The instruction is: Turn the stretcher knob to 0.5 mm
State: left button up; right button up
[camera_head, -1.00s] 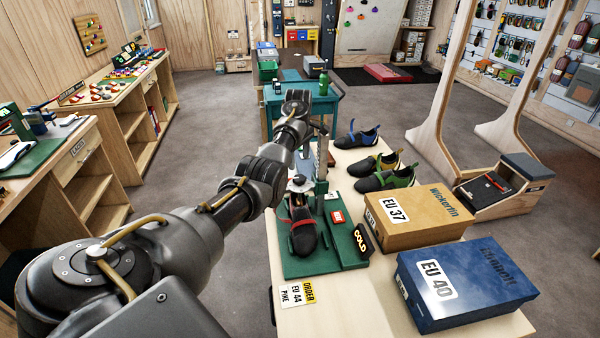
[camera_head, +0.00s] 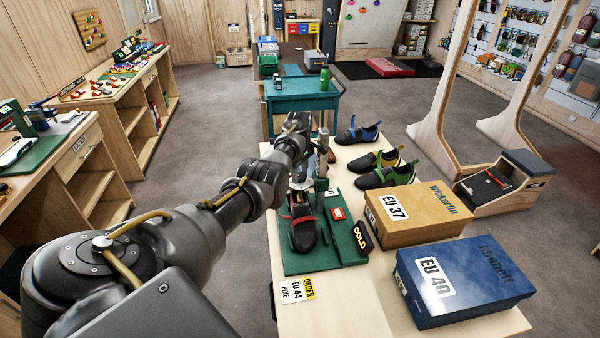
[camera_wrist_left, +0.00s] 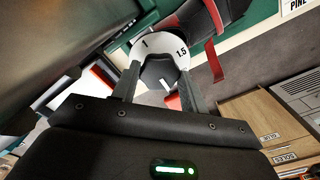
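The stretcher knob (camera_wrist_left: 158,73) is dark and faceted, in front of a white dial (camera_wrist_left: 146,46) marked 1 and 1.5 in the left wrist view. A white line shows on the knob's lower right. My left gripper (camera_wrist_left: 160,80) has one finger on each side of the knob; it looks open, and contact is not clear. In the head view the white dial (camera_head: 301,184) sits above a black shoe with a red strap (camera_head: 303,230) on the green stretcher base (camera_head: 345,250). My left wrist hides much of the knob there. My right gripper is not in view.
A tan EU 37 box (camera_head: 420,213) and a blue EU 40 box (camera_head: 465,285) stand right of the stretcher. Several shoes (camera_head: 380,175) lie behind. A COLD sign (camera_head: 362,238) is on the base, and an order card (camera_head: 297,289) lies in front.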

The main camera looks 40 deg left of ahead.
pick_arm(q)
jog(key=c, duration=0.5)
jog(key=shift+o, duration=0.2)
jog(key=shift+m, duration=0.3)
jog(key=m+p, duration=0.1)
jog(key=m, duration=0.1)
jog(key=shift+m, duration=0.4)
jog(key=m+p, duration=0.1)
jog(key=m, duration=0.3)
jog(key=shift+m, duration=0.3)
jog(key=m, duration=0.4)
jog(key=shift+p, duration=0.3)
jog(key=m, duration=0.5)
jog(key=shift+m, duration=0.3)
